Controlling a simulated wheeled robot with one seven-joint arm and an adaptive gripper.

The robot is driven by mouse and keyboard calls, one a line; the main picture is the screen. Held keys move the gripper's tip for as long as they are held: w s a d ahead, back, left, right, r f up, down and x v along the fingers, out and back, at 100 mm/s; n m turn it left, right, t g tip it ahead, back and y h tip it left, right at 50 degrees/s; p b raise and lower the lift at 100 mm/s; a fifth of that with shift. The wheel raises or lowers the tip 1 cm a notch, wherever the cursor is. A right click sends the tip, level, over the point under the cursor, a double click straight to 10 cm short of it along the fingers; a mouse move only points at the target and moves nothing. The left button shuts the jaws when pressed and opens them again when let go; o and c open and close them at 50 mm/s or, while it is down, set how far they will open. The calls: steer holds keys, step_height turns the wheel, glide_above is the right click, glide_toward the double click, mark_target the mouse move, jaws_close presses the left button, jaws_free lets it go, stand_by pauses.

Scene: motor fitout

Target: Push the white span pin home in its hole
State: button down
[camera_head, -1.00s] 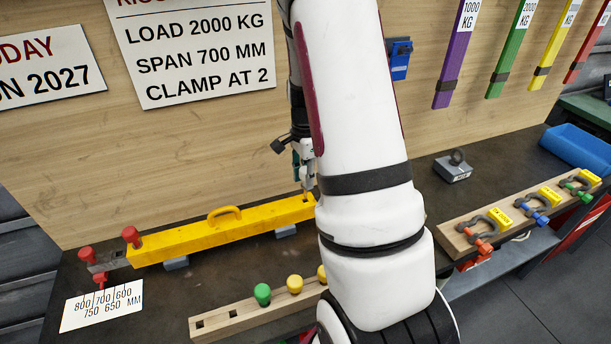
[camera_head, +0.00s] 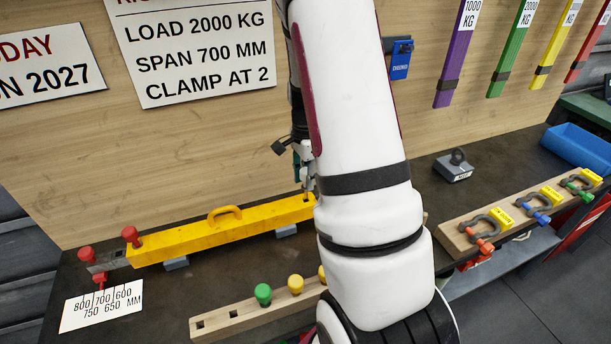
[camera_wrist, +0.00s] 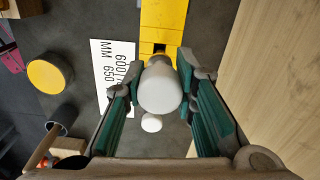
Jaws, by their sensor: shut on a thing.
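The white span pin (camera_wrist: 160,88) shows as a pale round head between my gripper's fingers in the wrist view. My gripper (camera_wrist: 163,72) is shut on it, with one green-padded finger on each side. The pin's lower part and its hole are hidden behind its head. The yellow spreader beam (camera_wrist: 162,15) runs up to the pin. In the head view the beam (camera_head: 215,235) lies along the bench, and my gripper (camera_head: 307,188) is at its right end, partly hidden by my arm. A second white round thing (camera_wrist: 152,123) lies just below the pin head in the wrist view.
Red knobs (camera_head: 131,236) stand at the beam's left end, above a white span scale (camera_head: 102,306). A wooden rack (camera_head: 235,315) with green and yellow knobs lies in front. The wooden back panel (camera_head: 200,140) rises behind the beam.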

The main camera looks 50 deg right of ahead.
mark_target(306, 197)
steer(key=shift+f+b, duration=1)
steer(key=shift+f, duration=1.4)
steer(key=c, duration=1.2)
jaws_free()
steer(key=shift+r, duration=0.1)
step_height(306, 197, up, 12)
